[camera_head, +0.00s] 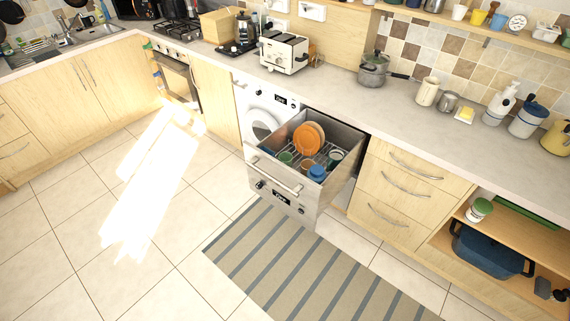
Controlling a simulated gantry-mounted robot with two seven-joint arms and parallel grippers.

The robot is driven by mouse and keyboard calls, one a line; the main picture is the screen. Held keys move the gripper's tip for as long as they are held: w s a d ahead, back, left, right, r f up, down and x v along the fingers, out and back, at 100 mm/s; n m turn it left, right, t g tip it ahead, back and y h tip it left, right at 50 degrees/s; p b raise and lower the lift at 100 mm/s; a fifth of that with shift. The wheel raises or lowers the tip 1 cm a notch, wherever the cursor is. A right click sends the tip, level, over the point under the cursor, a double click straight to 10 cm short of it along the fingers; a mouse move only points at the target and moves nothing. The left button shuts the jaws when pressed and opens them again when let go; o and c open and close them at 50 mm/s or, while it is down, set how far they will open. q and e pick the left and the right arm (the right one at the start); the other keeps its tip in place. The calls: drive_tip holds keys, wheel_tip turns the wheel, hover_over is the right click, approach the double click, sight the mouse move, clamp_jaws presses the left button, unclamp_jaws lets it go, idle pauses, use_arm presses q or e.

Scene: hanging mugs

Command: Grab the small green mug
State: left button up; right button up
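A small green mug (285,158) sits at the left side inside a pulled-out dishwasher drawer (291,183). It is small in this view, and its handle cannot be made out. A second mug, white with dark green (336,156), stands near the right wall of the drawer. A small orange-brown cup (306,165) and a blue mug (317,172) are near the front. Orange plates (307,138) stand upright in the rack toward the back. Neither of my grippers is in view.
The counter (400,115) runs above the drawer, with a toaster (284,52) and a pot (374,70) on it. A striped rug (300,265) lies on the tiled floor in front. The floor to the left is open. Wooden drawers (400,190) stand at the right.

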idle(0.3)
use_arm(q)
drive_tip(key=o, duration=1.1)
